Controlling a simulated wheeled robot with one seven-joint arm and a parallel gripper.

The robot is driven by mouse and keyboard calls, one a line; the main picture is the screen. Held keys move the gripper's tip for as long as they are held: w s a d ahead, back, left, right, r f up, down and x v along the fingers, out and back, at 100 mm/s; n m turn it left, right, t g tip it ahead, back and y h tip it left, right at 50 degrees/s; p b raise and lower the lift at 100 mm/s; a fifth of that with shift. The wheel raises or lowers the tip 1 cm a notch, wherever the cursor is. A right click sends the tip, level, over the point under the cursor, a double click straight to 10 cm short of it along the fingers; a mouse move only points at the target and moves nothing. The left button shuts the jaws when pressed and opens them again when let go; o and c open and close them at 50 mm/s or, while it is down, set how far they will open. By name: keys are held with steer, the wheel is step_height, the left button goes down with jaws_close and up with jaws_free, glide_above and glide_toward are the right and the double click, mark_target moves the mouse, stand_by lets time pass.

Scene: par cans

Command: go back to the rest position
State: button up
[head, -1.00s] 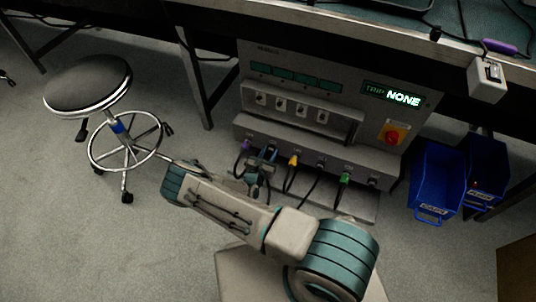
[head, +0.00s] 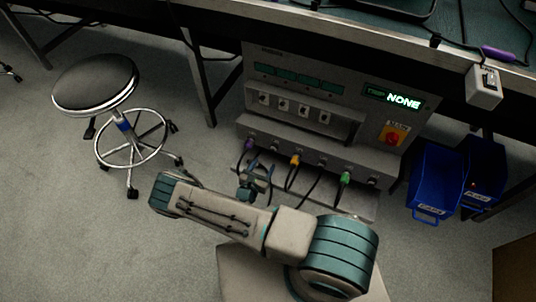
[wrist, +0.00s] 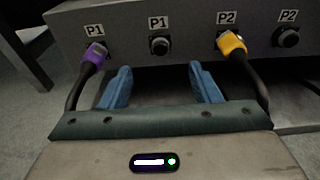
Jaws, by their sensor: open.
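My gripper (wrist: 160,88) is open and empty in the wrist view, its two blue fingers apart. It sits in front of the socket row of the grey panel unit (wrist: 190,20). A bare socket (wrist: 159,46) labelled P1 lies just beyond the gap between the fingers. A purple plug (wrist: 95,55) sits in the other P1 socket on the left, and a yellow plug (wrist: 231,45) sits in a P2 socket on the right. In the head view my gripper (head: 258,177) is small, in front of the panel's lower edge. The rest position is not marked in view.
The panel unit (head: 290,60) shows the word NONE on its display. A green plug (head: 346,177) and hanging cables are close to my arm. A black stool (head: 95,85) stands at left. Blue bins (head: 435,185) are at right. The floor at left front is clear.

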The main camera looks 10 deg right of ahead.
steer(key=f+p+v, duration=0.1)
steer(key=v, duration=0.4)
steer(key=s+d+r+m+g+p, duration=0.1)
steer(key=d+r+m+g+p, duration=0.45)
steer(key=r, duration=1.65)
steer(key=s+r+m+g+p, duration=0.1)
steer(key=r+m+g+p, duration=0.85)
steer(key=r, duration=1.25)
steer(key=s+r+m+t+y+p, duration=0.1)
steer(key=s+r+m+y+p, duration=0.2)
steer(key=r, duration=1)
steer(key=s+r+m+t+y+p, duration=0.2)
steer(key=s+r+m+p, duration=0.4)
steer(key=r, duration=0.6)
steer(key=s+d+r+m+t+y+p, duration=0.1)
steer(key=s+r+m+y+p, duration=0.3)
steer(key=r, duration=0.9)
steer(key=s+m+p, duration=0.1)
steer(key=s+p, duration=0.2)
steer(key=shift+r+t+y+p, duration=0.3)
steer(key=shift+r, duration=0.05)
steer(key=c, duration=0.4)
steer(key=shift+d, duration=0.1)
steer(key=shift+c, duration=0.2)
